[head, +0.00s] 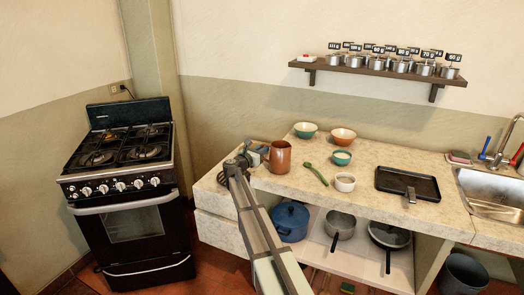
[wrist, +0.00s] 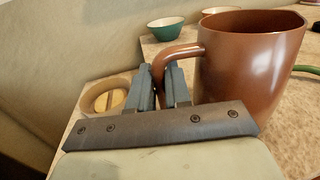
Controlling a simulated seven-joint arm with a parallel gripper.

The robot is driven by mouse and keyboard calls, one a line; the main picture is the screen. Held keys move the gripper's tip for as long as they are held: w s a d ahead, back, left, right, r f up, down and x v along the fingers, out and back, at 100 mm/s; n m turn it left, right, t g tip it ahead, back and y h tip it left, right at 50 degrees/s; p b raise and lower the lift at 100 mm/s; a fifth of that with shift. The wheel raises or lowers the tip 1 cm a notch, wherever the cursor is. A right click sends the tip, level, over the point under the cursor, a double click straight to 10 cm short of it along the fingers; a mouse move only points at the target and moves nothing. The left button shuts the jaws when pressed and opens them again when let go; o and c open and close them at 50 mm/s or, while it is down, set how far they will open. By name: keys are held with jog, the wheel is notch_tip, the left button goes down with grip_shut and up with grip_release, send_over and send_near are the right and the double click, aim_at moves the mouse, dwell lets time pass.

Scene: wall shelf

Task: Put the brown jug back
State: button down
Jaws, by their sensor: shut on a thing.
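The brown jug (head: 280,157) is upright at the left part of the stone counter (head: 330,178), its handle to the left. My gripper (head: 260,151) is at the jug's left side. In the wrist view the jug (wrist: 250,60) fills the upper right, and my gripper (wrist: 167,85) is shut on its handle (wrist: 182,50). The jug's base is partly hidden by the gripper in the wrist view. I cannot tell whether it touches the counter or hangs just above it.
Behind the jug are a green bowl (head: 305,130) and an orange bowl (head: 343,136). To its right are a green spoon (head: 316,174), a teal bowl (head: 342,157), a white cup (head: 345,182) and a black tray (head: 408,184). A wall shelf (head: 375,68) holds several small pots. A round container (wrist: 103,97) sits left of my gripper.

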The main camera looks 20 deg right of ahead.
jog(key=c, duration=1.5)
grip_release()
jog(key=shift+f, duration=0.15)
jog(key=o, duration=0.4)
